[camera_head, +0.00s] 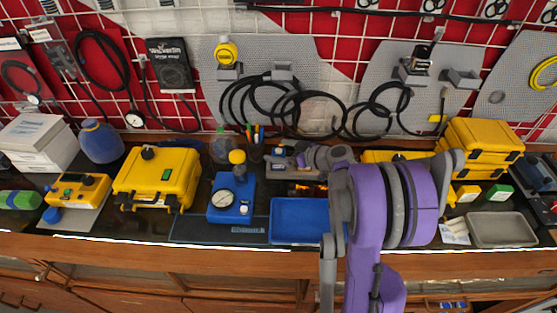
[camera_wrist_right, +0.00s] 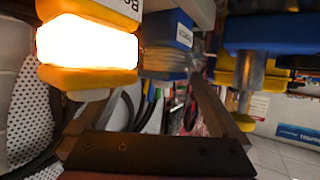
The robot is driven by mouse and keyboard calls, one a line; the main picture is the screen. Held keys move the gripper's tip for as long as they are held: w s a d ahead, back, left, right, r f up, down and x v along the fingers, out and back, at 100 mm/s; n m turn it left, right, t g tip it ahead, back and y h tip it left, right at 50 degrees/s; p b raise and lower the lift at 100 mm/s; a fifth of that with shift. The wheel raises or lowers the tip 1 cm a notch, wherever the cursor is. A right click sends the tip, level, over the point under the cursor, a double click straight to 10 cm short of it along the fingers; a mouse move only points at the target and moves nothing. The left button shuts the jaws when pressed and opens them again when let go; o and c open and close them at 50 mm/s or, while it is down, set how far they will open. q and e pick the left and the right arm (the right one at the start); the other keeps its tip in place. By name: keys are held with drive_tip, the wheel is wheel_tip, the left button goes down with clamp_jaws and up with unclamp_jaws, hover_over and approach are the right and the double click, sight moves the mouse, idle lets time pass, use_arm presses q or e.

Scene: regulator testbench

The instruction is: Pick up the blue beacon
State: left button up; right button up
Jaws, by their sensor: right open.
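My right gripper (camera_head: 300,158) reaches in over the back middle of the bench, its grey jaws pointing left. In the right wrist view its two fingers (camera_wrist_right: 140,105) are apart with nothing between them. A blue block with a white label (camera_wrist_right: 168,42), apparently the blue beacon, shows beyond the fingers near the top middle. A brightly lit yellow beacon (camera_wrist_right: 87,45) is beside it at upper left. In the head view an orange glow (camera_head: 308,189) shows below my gripper; I cannot make out the blue beacon there. My left gripper is not in view.
A blue tray (camera_head: 296,232) is in front of my gripper. A blue gauge box with a yellow knob (camera_head: 232,207) and a yellow case (camera_head: 155,184) stand to its left. Stacked yellow cases (camera_head: 484,138) and a grey tray (camera_head: 503,243) are on the right. Hoses hang behind.

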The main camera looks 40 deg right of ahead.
drive_tip(key=shift+w+f, duration=0.1)
drive_tip(key=shift+w, duration=0.1)
drive_tip(key=shift+s, duration=0.1)
drive_tip(key=shift+c, duration=1)
clamp_jaws()
